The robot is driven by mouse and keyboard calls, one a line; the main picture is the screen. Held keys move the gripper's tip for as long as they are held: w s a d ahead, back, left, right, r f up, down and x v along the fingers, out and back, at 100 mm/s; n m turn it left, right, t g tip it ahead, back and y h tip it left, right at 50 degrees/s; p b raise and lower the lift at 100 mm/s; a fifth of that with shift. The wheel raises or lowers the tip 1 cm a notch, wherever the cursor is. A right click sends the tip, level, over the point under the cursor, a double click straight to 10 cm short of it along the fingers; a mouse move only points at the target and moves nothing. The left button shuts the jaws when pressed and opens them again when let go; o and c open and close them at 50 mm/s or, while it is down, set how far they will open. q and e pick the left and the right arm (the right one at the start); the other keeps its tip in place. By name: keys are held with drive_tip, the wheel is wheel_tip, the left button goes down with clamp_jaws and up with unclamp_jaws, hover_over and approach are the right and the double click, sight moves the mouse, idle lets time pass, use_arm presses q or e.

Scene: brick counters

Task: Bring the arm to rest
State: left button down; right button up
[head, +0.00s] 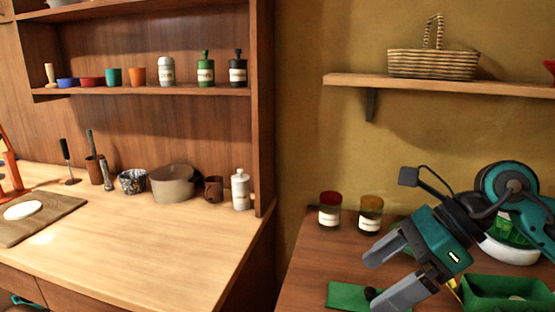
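My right arm comes in from the right edge. Its gripper (377,283) is open, with the two grey fingers apart and pointing down to the left. It hangs in front of the right counter (308,265). A green flat item (343,296) lies below and behind the fingers. A small dark round thing (370,293) shows between the fingertips and appears not to be gripped. My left gripper is not in view.
Two lidded jars, red-topped (330,211) and amber (370,214), stand near the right gripper. A green box (500,292) and a white bowl (510,249) lie close to the arm. A shelf (450,85) with a basket (433,62) is above. The left counter's front (150,265) is clear.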

drive_tip(key=s+a+r+m+y, duration=0.25)
drive_tip(key=a+r+y, duration=0.25)
drive_tip(key=a+y, duration=0.35)
wheel_tip(320, 180, up, 5)
drive_tip(key=w+m+t+y, duration=0.3)
drive_tip(key=m+t+y, duration=0.1)
drive_tip(key=m+t, duration=0.5)
drive_tip(key=w+d+f+m+t+h, duration=0.2)
drive_tip(key=d+f+m+t+h, duration=0.2)
drive_tip(key=d+f+m+h, duration=0.8)
drive_tip(key=w+d+f+m+t+h, duration=0.1)
drive_tip(key=f+m+t+h, duration=0.25)
drive_tip(key=m+h, duration=1.05)
drive_tip(key=s+f+m+g+y, duration=0.5)
drive_tip(key=s+f+m+g, duration=0.8)
drive_tip(key=s+f, duration=0.7)
use_arm(q)
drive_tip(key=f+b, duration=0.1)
drive_tip(key=b, duration=0.1)
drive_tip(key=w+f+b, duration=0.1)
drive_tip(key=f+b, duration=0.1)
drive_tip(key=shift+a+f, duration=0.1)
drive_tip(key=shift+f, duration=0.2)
use_arm(e)
drive_tip(key=w+a+f+n+t+y, duration=0.2)
drive_tip(key=w+f+t, duration=0.4)
drive_tip(key=f, duration=0.5)
drive_tip(key=shift+f+t, duration=0.35)
